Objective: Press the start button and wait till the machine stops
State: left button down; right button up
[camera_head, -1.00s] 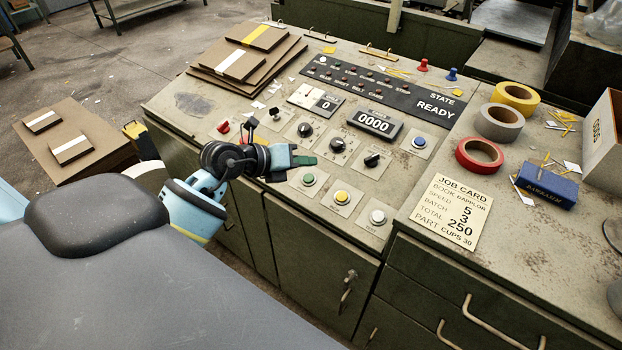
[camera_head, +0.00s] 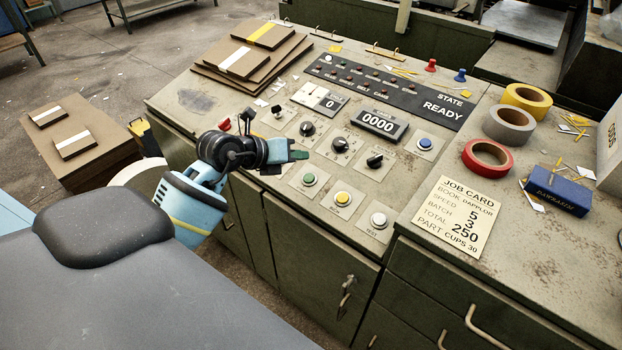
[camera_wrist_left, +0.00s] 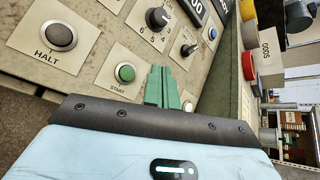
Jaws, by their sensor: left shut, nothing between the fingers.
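The green start button (camera_head: 309,180) sits on a pale plate at the front of the sloping control panel. It also shows in the left wrist view, labelled START (camera_wrist_left: 125,73). My left gripper (camera_head: 300,155) is shut and empty, its green fingertips above the panel, just behind the start button in the head view. In the left wrist view the shut fingers (camera_wrist_left: 163,72) appear just right of the button; no contact shows. The state display (camera_head: 440,107) reads READY, and the counter (camera_head: 378,124) reads 0000. My right gripper is not in view.
A yellow button (camera_head: 342,199) and a white button (camera_head: 379,220) lie right of the start button. A HALT button (camera_wrist_left: 60,37) is left of it. Dark knobs (camera_head: 340,145) stand behind. Tape rolls (camera_head: 486,160) and a job card (camera_head: 458,217) lie on the right.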

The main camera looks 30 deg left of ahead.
aim_at(313, 175)
pick_arm(q)
jog(key=f+b, duration=0.1)
jog(key=f, duration=0.1)
jog(key=f+b, duration=0.1)
jog(key=f, duration=0.1)
jog(key=shift+w, duration=0.4)
jog(key=shift+w+d+f+b, duration=0.1)
jog(key=shift+w+f+b, duration=0.1)
jog(key=shift+f+b, duration=0.25)
jog(key=shift+w+f+b, duration=0.15)
jog(key=shift+f+b, duration=0.1)
jog(key=shift+f, duration=0.35)
jog(key=shift+f, duration=0.15)
dwell(0.8)
jog(key=shift+w+f, duration=0.1)
jog(key=shift+f, duration=0.2)
jog(key=shift+w+f, duration=0.1)
jog(key=shift+f, duration=0.35)
dwell(0.8)
dwell(0.3)
jog(key=shift+s+r+p, duration=0.2)
jog(key=shift+r+p, duration=0.45)
jog(key=shift+r, duration=0.25)
